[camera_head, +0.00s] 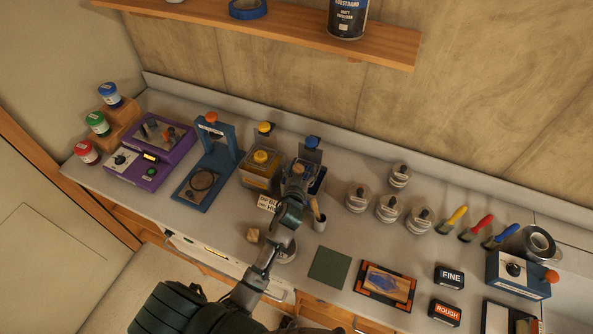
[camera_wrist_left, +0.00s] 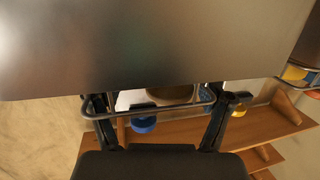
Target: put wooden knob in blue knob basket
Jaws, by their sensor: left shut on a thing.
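My left gripper (camera_head: 297,180) is at the blue-knob station in the middle of the bench, over its dark container. A small brown, wood-coloured piece (camera_head: 299,169) shows at its fingertips, and the gripper is shut on it; I take it for the wooden knob. In the left wrist view a tan rounded piece (camera_wrist_left: 170,94) shows between the fingers, partly hidden by a large grey surface. The blue knob (camera_head: 312,142) stands just behind the gripper; a blue round knob also shows in the wrist view (camera_wrist_left: 143,124). The blue knob basket itself is mostly hidden by my gripper. My right gripper is out of view.
Left of the gripper stand a yellow-filled container (camera_head: 260,174) and a blue stand (camera_head: 208,165). A wooden cube (camera_head: 252,235) and green mat (camera_head: 329,267) lie in front.

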